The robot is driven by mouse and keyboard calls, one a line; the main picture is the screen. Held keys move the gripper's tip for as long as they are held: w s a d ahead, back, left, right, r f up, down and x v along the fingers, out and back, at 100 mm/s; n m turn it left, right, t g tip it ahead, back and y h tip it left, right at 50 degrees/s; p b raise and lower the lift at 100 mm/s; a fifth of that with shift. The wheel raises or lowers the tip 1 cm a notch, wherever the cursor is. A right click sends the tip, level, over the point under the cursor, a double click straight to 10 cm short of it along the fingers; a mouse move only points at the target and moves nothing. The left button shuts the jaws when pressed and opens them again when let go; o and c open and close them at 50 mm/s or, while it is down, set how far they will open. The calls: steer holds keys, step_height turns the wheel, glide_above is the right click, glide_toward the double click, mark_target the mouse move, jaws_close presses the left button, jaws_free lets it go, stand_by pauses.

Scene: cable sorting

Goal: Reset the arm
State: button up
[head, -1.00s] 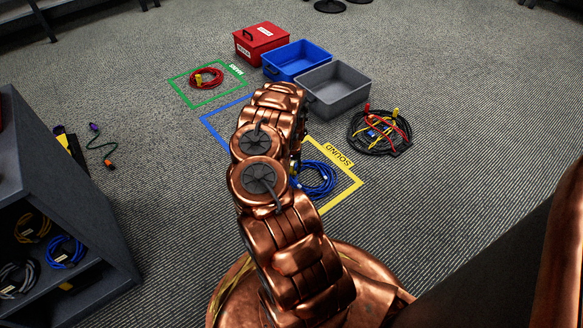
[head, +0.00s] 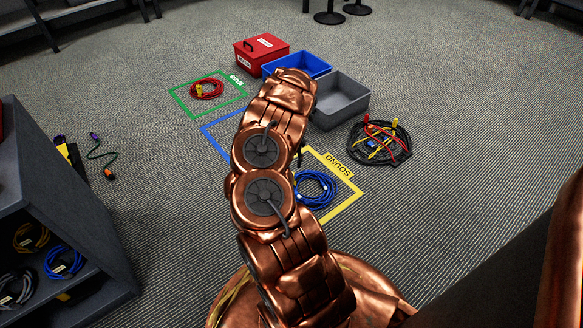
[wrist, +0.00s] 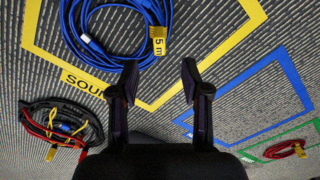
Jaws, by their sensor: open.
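My gripper (wrist: 158,80) shows in the wrist view with its two dark fingers apart and nothing between them. It is above the carpet near the yellow SOUND square (wrist: 253,14). In the head view my copper arm hides the gripper. A coiled blue cable (head: 315,190) lies inside the yellow square; it also shows in the wrist view (wrist: 97,42) with a yellow "5 m" tag. A coiled red cable (head: 207,88) lies in the green square (head: 189,112). The blue square (head: 211,132) is partly hidden by my arm.
A red case (head: 261,54), a blue bin (head: 318,66) and a grey bin (head: 343,99) stand at the back. A mixed cable pile (head: 381,143) lies at right. A dark shelf (head: 60,190) with coils stands at left. Open carpet lies to the right.

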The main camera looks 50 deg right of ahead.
steer(key=shift+r, duration=1.05)
